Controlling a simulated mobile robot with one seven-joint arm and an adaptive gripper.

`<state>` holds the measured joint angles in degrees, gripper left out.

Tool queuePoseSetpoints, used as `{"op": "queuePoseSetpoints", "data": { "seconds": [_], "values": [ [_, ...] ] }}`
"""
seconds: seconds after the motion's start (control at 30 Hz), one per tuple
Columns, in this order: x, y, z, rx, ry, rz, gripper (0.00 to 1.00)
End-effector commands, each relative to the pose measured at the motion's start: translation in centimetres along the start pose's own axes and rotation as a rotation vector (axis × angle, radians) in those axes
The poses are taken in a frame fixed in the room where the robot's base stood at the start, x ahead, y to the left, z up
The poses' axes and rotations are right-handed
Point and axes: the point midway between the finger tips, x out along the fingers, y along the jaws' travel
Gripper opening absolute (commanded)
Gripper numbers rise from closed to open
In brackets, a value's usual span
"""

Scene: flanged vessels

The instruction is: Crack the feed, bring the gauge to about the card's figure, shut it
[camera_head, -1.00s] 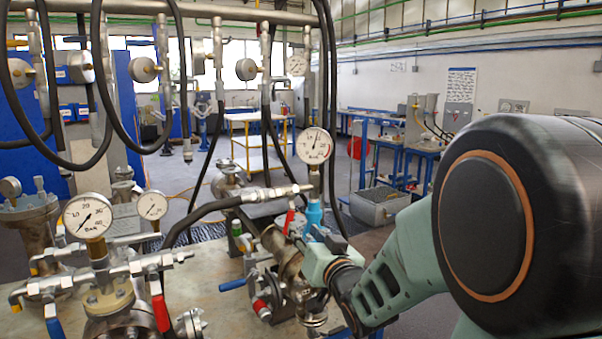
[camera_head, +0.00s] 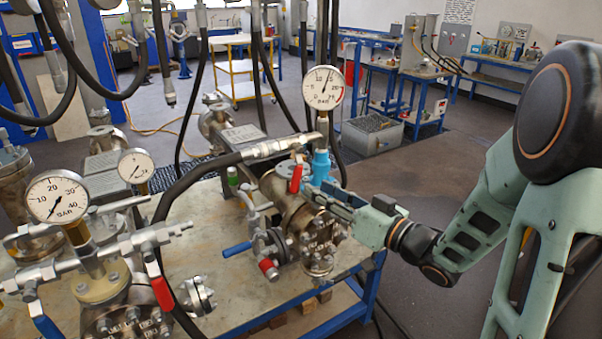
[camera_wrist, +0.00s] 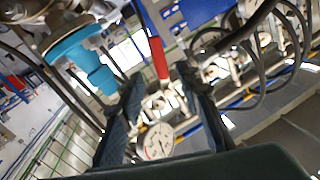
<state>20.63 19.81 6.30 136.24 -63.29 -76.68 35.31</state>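The vessel (camera_head: 292,207) with the hose stands on the bench. Its white dial gauge (camera_head: 323,88) has its needle pointing nearly straight up; its exact figure is too small to read. A red lever handle (camera_head: 296,178) stands upright beside a light-blue fitting (camera_head: 320,166). My gripper (camera_head: 330,199) is at the vessel's right, close to the fitting and lever. In the wrist view my gripper (camera_wrist: 160,82) has its fingers apart. The red lever (camera_wrist: 158,58) shows beyond and between the fingertips; contact cannot be told. The gauge (camera_wrist: 157,142) also shows between the fingers. I cannot identify the card.
A second vessel at left carries a gauge (camera_head: 57,197), a red lever (camera_head: 162,293) and a blue lever (camera_head: 47,327). A black hose (camera_head: 195,178) crosses the bench. A blue handle (camera_head: 237,249) sticks out at the front.

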Motion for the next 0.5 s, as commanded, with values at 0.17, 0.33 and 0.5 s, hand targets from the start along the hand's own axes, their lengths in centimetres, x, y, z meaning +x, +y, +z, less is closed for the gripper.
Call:
{"op": "queuePoseSetpoints", "data": {
  "seconds": [0.17,0.33,0.5],
  "values": [
    [3.7,-0.2,-0.1,0.001,-0.001,-0.005,0.32],
    [6.5,-0.1,-0.1,0.000,-0.001,-0.002,0.32],
    [8.0,-0.1,-0.1,0.000,0.000,-0.001,0.32]
  ]
}}
